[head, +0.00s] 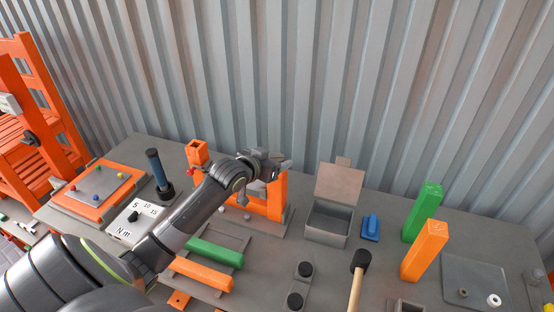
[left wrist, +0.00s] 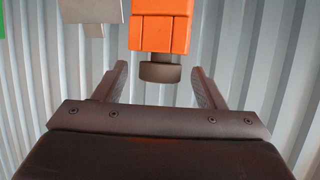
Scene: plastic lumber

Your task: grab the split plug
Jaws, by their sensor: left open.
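My left gripper (head: 272,160) is at the orange frame (head: 277,195) near the back of the bench. In the left wrist view its two fingers (left wrist: 159,80) are apart. An orange end piece (left wrist: 160,32) comes in from the top of that view, with a short dark grey round plug (left wrist: 160,73) sticking out of it. The plug is between the fingertips, with a visible gap on each side. It looks like the split plug, but I cannot make out a split. In the head view my gripper hides this spot. My right gripper is not in view.
An open grey box (head: 327,222) stands right of the frame, beside a blue piece (head: 371,227). Green (head: 423,211) and orange (head: 424,250) posts stand further right. A mallet (head: 358,275) and a green beam (head: 215,252) lie in front. Corrugated wall (head: 330,80) is close behind.

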